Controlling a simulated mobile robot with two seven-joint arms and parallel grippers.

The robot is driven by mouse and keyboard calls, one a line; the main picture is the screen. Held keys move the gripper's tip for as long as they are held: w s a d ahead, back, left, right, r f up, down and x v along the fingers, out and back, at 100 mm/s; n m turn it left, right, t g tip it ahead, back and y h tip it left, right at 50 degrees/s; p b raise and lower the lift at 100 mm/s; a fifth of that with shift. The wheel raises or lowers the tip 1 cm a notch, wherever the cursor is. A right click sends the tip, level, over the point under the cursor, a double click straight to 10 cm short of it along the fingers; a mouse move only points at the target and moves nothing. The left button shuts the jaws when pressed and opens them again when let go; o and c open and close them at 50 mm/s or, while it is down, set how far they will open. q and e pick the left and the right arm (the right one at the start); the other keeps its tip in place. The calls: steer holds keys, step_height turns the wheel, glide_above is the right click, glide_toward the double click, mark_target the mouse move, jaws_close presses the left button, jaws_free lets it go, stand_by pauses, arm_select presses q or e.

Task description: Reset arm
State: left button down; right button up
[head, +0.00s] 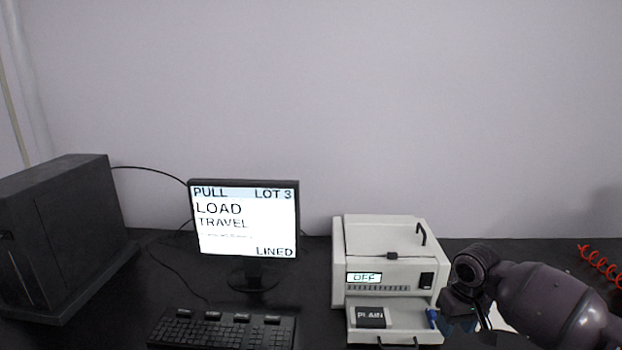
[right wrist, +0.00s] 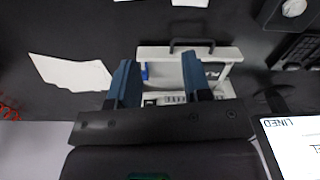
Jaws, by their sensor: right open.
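My right arm comes in from the right in the head view. Its gripper (head: 462,312) is beside the right front of the white rheometer (head: 390,240). In the right wrist view the two blue-grey fingers stand apart with nothing held between them (right wrist: 157,68). The rheometer's display reads OFF. Its lower front drawer (head: 396,338) is out, with a dark block marked PLAIN (head: 370,317) and a small blue item (head: 432,318) on it. The blue item also shows between the fingers in the right wrist view (right wrist: 144,71). My left gripper is not in view.
A monitor (head: 244,220) reads PULL, LOT 3, LOAD TRAVEL, LINED. A keyboard (head: 222,330) lies before it. A large black case (head: 60,235) stands at the left. A white sheet (right wrist: 72,72) and a red coiled cable (head: 600,263) are at the right. The back wall is bare.

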steer(key=s+a+f+n+y, duration=0.1)
steer(key=s+a+f, duration=0.2)
steer(key=s, duration=0.3)
steer(key=s+a+f+n+t, duration=0.1)
steer(key=s+a+f, duration=0.2)
steer(key=s+a, duration=0.15)
steer(key=s+a+f+y, duration=0.1)
steer(key=s+a+f, duration=0.25)
steer(key=s, duration=0.35)
steer(key=s+d+r+m+t+h, duration=0.15)
steer(key=s+d, duration=0.25)
steer(key=s, duration=0.5)
steer(key=s+d+r+m+t+h, duration=0.1)
steer(key=s+d+r+m+h, duration=0.15)
steer(key=s, duration=0.65)
arm_select(q)
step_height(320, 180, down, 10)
steer(key=b, duration=1)
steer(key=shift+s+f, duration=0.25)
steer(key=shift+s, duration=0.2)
arm_select(e)
steer(key=w+f+t, duration=0.3)
steer(key=f, duration=0.8)
steer(key=w+f+n+t+y, duration=0.1)
steer(key=w+f+t, duration=0.2)
steer(key=f, duration=0.8)
steer(key=shift+d+t+y, duration=0.3)
steer(key=shift+d+t, duration=0.1)
steer(key=shift+t, duration=0.25)
